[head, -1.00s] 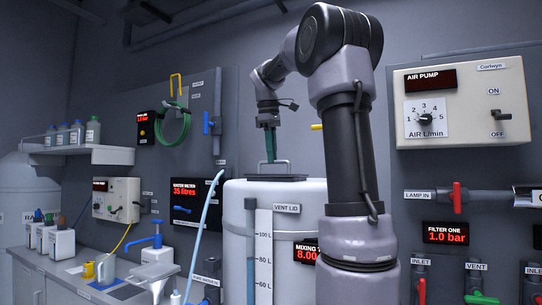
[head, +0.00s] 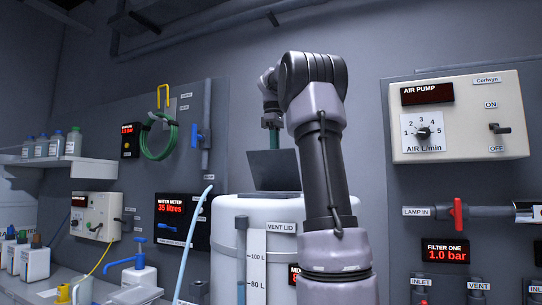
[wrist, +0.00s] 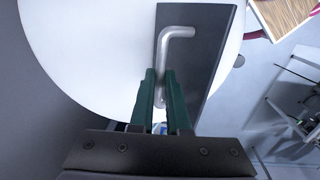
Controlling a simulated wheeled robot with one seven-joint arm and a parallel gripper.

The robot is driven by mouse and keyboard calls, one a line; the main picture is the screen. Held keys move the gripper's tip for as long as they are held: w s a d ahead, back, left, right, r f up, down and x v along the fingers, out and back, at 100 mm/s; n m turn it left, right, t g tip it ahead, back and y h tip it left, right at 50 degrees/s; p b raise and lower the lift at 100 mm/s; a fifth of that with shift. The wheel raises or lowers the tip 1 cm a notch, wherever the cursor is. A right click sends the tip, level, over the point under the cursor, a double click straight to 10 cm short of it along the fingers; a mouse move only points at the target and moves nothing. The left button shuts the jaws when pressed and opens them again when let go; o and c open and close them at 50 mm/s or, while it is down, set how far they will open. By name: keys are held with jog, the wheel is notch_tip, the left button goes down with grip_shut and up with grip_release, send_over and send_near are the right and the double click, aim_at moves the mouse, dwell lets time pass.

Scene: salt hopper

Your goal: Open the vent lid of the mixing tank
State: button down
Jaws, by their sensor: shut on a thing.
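The mixing tank (head: 225,235) is a white drum labelled VENT LID, and its white top (wrist: 90,45) fills much of the wrist view. The vent lid (head: 272,172) is a dark grey plate, tilted up steeply from the tank top. The wrist view shows the lid (wrist: 207,60) with a bent silver handle (wrist: 178,33). My gripper (wrist: 161,72) has green fingers shut on the handle, one on each side of its bar. In the head view the gripper (head: 273,138) is behind the raised lid, its fingertips hidden.
A pale blue hose (head: 190,240) runs up left of the tank. The air pump box (head: 460,115) and a pipe with a red valve (head: 458,213) are on the wall at right. A shelf of bottles (head: 55,160) is at left. Above the tank is open room.

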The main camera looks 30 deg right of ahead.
jog(key=w+d, duration=0.4)
jog(key=d, duration=0.1)
jog(key=shift+d+f, duration=0.15)
jog(key=shift+f, duration=0.25)
jog(key=shift+w, duration=0.1)
jog(key=shift+r, duration=0.1)
jog(key=c, duration=0.9)
grip_release()
